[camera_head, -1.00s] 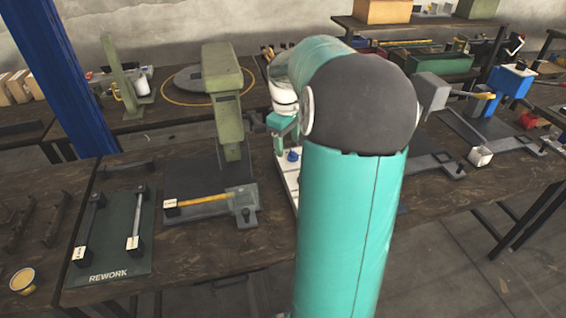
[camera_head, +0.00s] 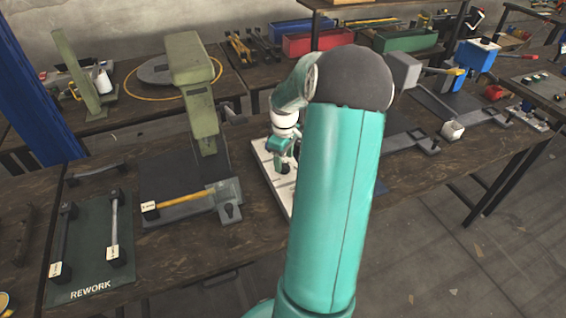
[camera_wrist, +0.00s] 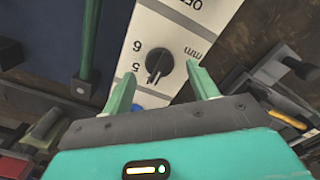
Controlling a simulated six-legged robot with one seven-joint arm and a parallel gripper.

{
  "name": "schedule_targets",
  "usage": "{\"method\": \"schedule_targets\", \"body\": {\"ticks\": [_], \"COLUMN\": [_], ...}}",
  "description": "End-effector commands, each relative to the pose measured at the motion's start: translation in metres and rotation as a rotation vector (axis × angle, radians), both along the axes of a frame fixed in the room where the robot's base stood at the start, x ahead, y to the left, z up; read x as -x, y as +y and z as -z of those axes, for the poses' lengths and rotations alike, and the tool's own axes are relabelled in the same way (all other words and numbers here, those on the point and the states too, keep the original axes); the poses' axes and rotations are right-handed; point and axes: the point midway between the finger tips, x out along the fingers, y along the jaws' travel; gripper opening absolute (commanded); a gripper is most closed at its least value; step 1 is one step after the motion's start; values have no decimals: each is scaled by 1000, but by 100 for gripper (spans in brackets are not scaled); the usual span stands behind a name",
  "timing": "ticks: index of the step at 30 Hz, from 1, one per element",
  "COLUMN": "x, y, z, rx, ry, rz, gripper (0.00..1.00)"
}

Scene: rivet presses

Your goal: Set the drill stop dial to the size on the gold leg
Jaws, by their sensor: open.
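The stop dial (camera_wrist: 158,66) is a black knob on a white panel marked 5, 6, mm and OFF in the wrist view. Its pale pointer line is toward the lower side, near the 5; its exact setting is hard to tell. My gripper (camera_wrist: 160,80) is open, its green fingers on either side of the dial without visible contact. In the head view my gripper (camera_head: 284,150) is over the white panel (camera_head: 270,172). The gold leg (camera_head: 186,201) lies on a grey fixture left of the panel, with a white tag (camera_head: 150,208) too small to read.
A green press (camera_head: 195,90) stands behind the gold leg. A green REWORK mat (camera_head: 92,270) with two tagged dark and silver bars lies at left. A blue-headed press (camera_head: 476,55) and grey fixtures stand at right. A blue button (camera_wrist: 137,108) is near the left finger.

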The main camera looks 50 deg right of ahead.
Motion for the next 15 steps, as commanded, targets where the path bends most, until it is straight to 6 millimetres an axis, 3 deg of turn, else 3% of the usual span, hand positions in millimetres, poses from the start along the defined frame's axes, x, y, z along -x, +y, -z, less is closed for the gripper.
{"method": "schedule_targets", "body": {"ticks": [6, 15], "x": [-2, -4], "y": [0, 0], "z": [23, 25], "rx": [1, 2], "ry": [0, 0], "rz": [0, 0], "gripper": [59, 59]}}
